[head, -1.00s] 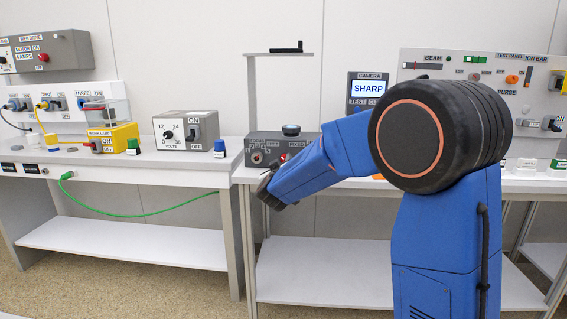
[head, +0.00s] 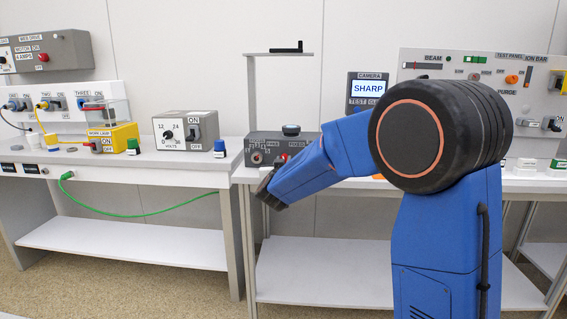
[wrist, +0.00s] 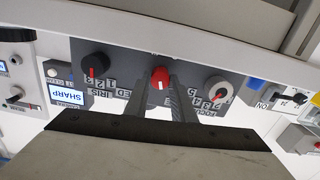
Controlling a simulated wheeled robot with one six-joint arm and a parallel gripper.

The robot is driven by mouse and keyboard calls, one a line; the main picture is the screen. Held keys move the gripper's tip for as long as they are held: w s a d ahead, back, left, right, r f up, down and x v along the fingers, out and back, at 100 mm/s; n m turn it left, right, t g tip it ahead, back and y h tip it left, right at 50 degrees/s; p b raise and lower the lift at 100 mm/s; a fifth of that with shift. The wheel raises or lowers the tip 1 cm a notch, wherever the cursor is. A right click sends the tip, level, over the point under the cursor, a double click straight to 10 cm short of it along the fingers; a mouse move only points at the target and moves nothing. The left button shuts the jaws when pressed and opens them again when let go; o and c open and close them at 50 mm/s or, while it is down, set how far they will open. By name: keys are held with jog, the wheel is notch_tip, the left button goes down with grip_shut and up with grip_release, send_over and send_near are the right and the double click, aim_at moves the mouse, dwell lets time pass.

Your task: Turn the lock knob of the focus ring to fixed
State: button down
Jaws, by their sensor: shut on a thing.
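The lock knob (wrist: 160,76) is small and red with a white pointer line, in the middle of the dark grey camera box (wrist: 135,62). In the wrist view its line points down the picture. My gripper (wrist: 160,88) has one finger on each side of the knob and is shut on it. The fingers partly cover the printed labels; the letters "ED" show left of them. The focus ring (wrist: 218,88), a grey dial with a red mark, is to the right. In the head view the box (head: 262,153) shows beyond my arm, with the fingers hidden. The screen (head: 368,88) reads SHARP.
A black iris knob (wrist: 94,64) is left of the lock knob in the wrist view. A test panel (head: 480,68) stands at right.

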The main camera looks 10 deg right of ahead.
jog(key=m, duration=0.6)
jog(key=shift+m, duration=0.3)
jog(key=m, duration=0.6)
jog(key=shift+d+f, duration=0.1)
dwell(0.3)
jog(key=c, duration=1.5)
grip_release()
jog(key=shift+s, duration=0.15)
jog(key=v, duration=1.7)
